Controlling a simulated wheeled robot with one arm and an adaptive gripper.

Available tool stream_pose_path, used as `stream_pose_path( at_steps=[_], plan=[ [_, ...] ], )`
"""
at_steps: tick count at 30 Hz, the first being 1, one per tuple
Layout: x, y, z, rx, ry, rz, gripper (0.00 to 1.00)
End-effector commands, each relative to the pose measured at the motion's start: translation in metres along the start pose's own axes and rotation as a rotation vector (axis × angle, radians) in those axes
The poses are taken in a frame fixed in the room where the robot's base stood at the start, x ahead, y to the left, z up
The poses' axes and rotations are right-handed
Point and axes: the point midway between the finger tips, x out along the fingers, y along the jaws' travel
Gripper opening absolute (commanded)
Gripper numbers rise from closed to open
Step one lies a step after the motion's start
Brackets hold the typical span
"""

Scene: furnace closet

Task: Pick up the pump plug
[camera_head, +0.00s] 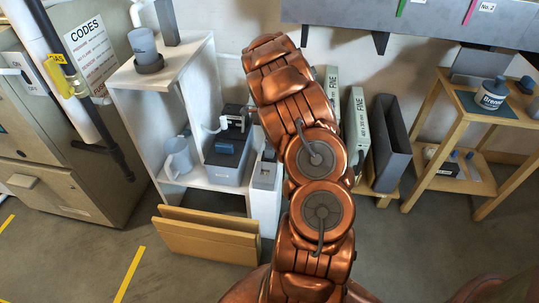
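I cannot make out the pump plug for certain. A grey box-shaped unit with a dark top (229,160), perhaps the pump, stands on the lower shelf of the white stand. My gripper's fingers do not show.
A grey cup in a dark holder (146,51) is on the stand's top, a pale mug (178,157) on its shelf. A tan wooden holder (208,236) stands in front. Filter boxes, a dark bin (390,143) and a wooden shelf unit (446,115) stand right. Floor front left is clear.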

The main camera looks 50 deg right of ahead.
Motion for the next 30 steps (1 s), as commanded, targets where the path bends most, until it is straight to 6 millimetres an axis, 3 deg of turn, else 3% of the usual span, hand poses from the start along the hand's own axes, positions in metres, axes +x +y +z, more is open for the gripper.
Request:
stream_pose_path(
  at_steps=[16,24,30],
  plan=[
    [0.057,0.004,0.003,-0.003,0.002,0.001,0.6],
    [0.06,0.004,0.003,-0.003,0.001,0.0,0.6],
    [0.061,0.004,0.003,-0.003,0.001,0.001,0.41]
  ],
)
